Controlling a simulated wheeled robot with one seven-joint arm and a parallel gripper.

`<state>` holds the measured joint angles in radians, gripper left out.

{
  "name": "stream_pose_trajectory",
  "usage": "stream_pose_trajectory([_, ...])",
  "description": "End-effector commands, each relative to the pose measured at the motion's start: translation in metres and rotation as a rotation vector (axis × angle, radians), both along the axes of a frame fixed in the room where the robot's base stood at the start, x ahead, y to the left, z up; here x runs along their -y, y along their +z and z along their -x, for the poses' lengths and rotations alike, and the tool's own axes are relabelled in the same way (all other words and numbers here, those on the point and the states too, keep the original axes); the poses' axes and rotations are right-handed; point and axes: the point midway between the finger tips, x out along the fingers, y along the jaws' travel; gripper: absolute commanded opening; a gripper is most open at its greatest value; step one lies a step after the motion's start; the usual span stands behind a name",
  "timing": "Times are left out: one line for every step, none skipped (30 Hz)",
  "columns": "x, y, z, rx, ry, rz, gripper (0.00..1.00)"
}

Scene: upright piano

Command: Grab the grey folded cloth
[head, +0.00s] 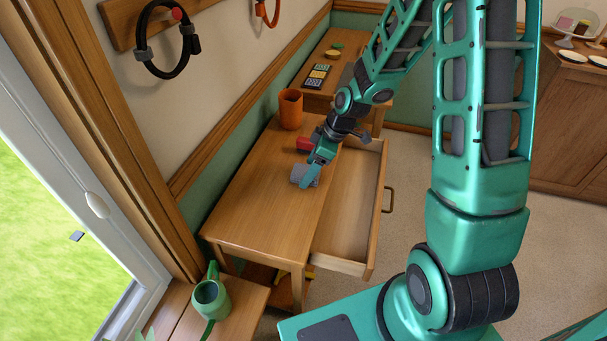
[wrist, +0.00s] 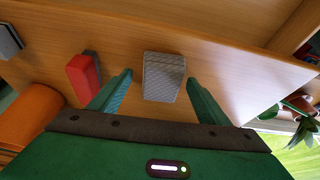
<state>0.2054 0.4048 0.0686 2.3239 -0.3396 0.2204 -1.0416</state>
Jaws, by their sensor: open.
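The grey folded cloth (head: 299,173) lies on the wooden table (head: 262,205), at the tip of my gripper (head: 314,172) in the head view. My gripper partly covers the cloth there. In the wrist view the grey folded cloth (wrist: 164,77) shows as a small textured block between the two green fingers. My gripper (wrist: 160,79) is open, with one finger on each side of the cloth. A gap shows between each finger and the cloth. I cannot tell how far the fingertips are above the tabletop.
A red block (wrist: 84,73) lies just left of the left finger in the wrist view. An orange cup (head: 291,109) stands at the table's back. An open drawer (head: 347,205) juts from the table's right side. The table's near part is clear.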

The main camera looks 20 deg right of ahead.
Motion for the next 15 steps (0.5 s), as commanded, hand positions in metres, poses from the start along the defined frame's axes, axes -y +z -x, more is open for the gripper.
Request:
stream_pose_trajectory([-0.0002,-0.0003,-0.0002,0.000,0.000,0.000,0.70])
stream_pose_trajectory([-0.0001,-0.0002,-0.0003,0.001,0.000,0.000,0.70])
stream_pose_trajectory([0.0000,-0.0001,-0.0003,0.001,0.000,0.000,0.70])
stream_pose_trajectory([0.0000,-0.0001,-0.0002,0.001,0.000,0.000,0.70])
stream_pose_trajectory([0.0001,-0.0001,-0.0002,0.001,0.000,0.000,0.70])
stream_pose_trajectory([0.0001,0.0000,-0.0002,0.001,0.000,0.000,0.66])
stream_pose_trajectory([0.0001,0.0000,-0.0002,0.001,0.000,0.000,0.58])
stream_pose_trajectory([0.0001,0.0001,-0.0001,0.001,0.000,0.000,0.51])
stream_pose_trajectory([0.0001,0.0001,-0.0001,0.000,0.000,0.000,0.42])
stream_pose_trajectory([0.0003,0.0001,-0.0002,0.001,0.000,0.000,0.34])
stream_pose_trajectory([0.0003,0.0001,-0.0002,0.001,0.000,0.000,0.27])
stream_pose_trajectory([0.0003,0.0001,-0.0002,0.000,-0.001,0.000,0.26])
stream_pose_trajectory([0.0003,0.0001,-0.0002,0.000,-0.001,0.000,0.26])
stream_pose_trajectory([0.0003,0.0002,-0.0001,0.000,-0.001,0.000,0.26])
stream_pose_trajectory([0.0003,0.0002,-0.0001,0.000,-0.001,0.000,0.26])
